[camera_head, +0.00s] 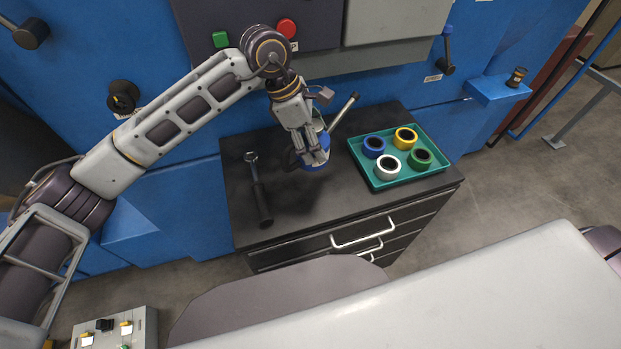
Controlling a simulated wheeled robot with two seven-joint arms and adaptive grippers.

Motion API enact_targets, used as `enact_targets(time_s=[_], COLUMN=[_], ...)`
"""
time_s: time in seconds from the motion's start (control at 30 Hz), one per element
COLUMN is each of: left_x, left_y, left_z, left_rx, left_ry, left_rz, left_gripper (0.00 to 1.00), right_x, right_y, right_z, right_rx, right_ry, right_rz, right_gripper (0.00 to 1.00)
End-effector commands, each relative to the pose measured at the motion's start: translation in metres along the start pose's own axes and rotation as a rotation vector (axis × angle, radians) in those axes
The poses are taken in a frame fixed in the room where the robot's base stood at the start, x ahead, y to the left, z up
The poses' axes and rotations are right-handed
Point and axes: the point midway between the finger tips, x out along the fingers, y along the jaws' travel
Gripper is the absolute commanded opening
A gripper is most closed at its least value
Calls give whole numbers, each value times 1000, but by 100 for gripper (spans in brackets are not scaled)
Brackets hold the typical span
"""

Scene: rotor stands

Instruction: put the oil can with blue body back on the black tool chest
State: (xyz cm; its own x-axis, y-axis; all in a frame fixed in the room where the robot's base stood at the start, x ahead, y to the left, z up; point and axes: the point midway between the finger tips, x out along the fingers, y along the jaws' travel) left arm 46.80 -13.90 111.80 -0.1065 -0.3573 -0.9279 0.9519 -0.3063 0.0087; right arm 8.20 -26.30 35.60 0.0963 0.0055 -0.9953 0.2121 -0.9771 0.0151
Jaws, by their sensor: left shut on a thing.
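The oil can with blue body (316,163) is in my left gripper (314,153), over the middle of the black tool chest (300,221). Its spout slants up to the right. The fingers hide much of the can. I cannot tell whether its base touches the chest top or hangs just above it. My left gripper points down and is shut on the can. My right gripper is not in view.
A teal tray (375,184) with several coloured rings stands on the chest right of the can. A wrench-like tool (260,195) lies on the left. Bare chest top lies in front of the can. A blue machine (180,200) stands behind.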

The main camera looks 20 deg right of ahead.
Motion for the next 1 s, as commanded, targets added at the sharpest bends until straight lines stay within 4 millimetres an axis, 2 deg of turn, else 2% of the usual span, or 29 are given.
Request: enact_targets(time_s=[0.2,0.37,0.8,1.0], left_x=[-1,3,49,57], left_y=[0,0,-1,0], left_z=[0,-1,-20,-23], left_rx=[0,-1,-1,0], left_ry=[-1,-1,-1,-1], left_rz=[1,-1,-1,1], left_gripper=[22,22,22,22], right_x=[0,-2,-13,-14], right_y=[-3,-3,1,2], right_z=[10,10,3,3], right_rx=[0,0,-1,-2], right_ry=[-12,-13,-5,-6], right_rz=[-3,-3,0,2], right_gripper=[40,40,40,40])
